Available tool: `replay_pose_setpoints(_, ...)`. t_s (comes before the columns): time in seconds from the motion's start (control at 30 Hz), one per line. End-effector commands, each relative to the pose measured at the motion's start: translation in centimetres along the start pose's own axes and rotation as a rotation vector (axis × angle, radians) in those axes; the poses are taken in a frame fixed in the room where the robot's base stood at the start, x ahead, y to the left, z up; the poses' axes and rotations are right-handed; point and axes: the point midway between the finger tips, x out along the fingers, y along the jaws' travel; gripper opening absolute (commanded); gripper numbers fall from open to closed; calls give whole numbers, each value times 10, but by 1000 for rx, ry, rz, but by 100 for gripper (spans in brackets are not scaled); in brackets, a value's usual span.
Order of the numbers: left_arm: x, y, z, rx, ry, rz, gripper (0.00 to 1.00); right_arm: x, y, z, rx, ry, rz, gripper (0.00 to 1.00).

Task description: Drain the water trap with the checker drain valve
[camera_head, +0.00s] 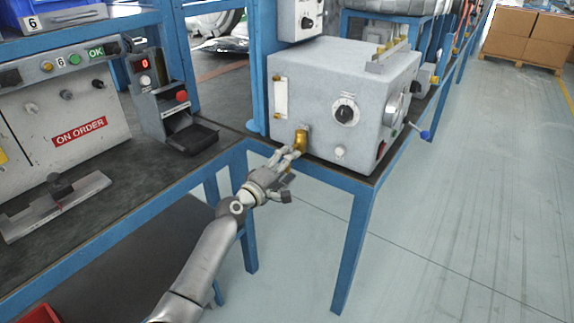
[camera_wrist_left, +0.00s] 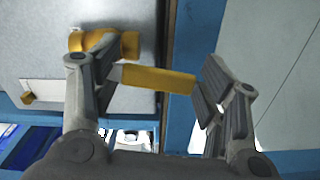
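The grey checker box (camera_head: 345,95) stands on the blue-framed bench. Its brass drain valve (camera_head: 301,139) sticks out low on the front, near the left corner. A pale upright sight window (camera_head: 280,98) is above it; I cannot tell the water level. My left gripper (camera_head: 291,154) is at the valve. In the left wrist view, the brass valve body (camera_wrist_left: 128,44) is behind the left finger, and its yellow lever (camera_wrist_left: 158,80) lies lengthwise between the widely parted fingers of my gripper (camera_wrist_left: 160,90). Contact with the lever is unclear. My right gripper is not in view.
A black dial (camera_head: 346,111) and small knob (camera_head: 340,152) are on the box front. A blue bench leg (camera_head: 352,245) stands below. A device with a red display (camera_head: 160,95) and an ON ORDER panel (camera_head: 65,110) are left.

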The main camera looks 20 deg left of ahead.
Motion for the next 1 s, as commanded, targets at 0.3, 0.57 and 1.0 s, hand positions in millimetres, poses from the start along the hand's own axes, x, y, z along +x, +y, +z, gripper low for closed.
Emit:
replay_pose_setpoints(0.3,0,1,0,1,0,1,74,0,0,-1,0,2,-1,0)
replay_pose_setpoints(0.57,-19,0,0,2,1,1,74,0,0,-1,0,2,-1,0)
replay_pose_setpoints(1.0,-97,0,0,3,0,-1,74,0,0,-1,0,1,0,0)
